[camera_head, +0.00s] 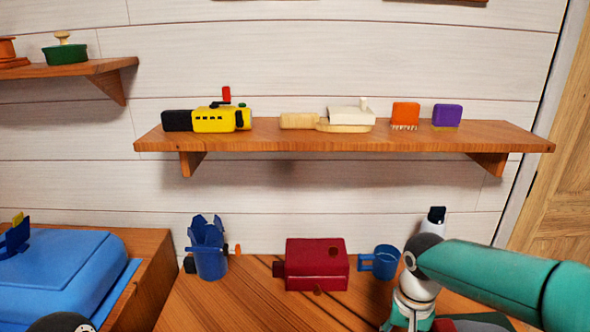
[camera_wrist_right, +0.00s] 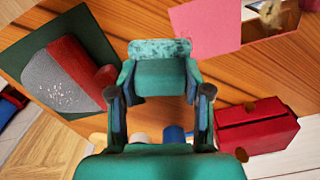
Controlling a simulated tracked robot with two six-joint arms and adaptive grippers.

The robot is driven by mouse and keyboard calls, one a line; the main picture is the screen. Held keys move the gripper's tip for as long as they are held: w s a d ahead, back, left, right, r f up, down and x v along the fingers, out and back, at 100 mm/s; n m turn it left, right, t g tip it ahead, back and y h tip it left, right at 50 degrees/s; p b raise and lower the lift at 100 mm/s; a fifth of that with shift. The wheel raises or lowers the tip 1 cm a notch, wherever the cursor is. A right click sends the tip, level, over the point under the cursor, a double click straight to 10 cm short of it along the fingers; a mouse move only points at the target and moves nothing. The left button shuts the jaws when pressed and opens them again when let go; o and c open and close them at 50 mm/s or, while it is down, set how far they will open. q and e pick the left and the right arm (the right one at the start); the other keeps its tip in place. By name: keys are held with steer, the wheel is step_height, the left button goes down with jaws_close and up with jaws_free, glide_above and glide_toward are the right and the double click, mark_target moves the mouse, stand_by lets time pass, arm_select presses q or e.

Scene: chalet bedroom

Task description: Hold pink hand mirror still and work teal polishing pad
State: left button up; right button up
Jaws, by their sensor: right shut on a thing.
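The teal polishing pad (camera_wrist_right: 160,48), with a mottled lighter face, is between the fingers of my right gripper (camera_wrist_right: 160,88) in the right wrist view. The gripper is shut on it. The pink hand mirror (camera_wrist_right: 205,25) lies at the top of that view, beyond the pad and to its right, partly cut off. A reflective part (camera_wrist_right: 268,18) shows at its right. I cannot tell whether the pad touches the mirror. The head view does not show the mirror, and my left gripper is out of both views.
A red box (camera_head: 316,265), a blue mug (camera_head: 385,262) and a blue holder (camera_head: 210,262) stand along the back of the wooden table. A grey and red object (camera_wrist_right: 65,80) lies on a dark green mat (camera_wrist_right: 95,40). A loaded shelf (camera_head: 345,140) hangs above.

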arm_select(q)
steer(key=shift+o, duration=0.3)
arm_select(e)
steer(key=shift+a, duration=0.1)
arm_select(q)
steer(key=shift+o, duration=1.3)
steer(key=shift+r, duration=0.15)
arm_select(e)
steer(key=shift+r, duration=0.15)
arm_select(q)
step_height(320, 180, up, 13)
steer(key=p, duration=1.3)
arm_select(e)
step_height(320, 180, up, 13)
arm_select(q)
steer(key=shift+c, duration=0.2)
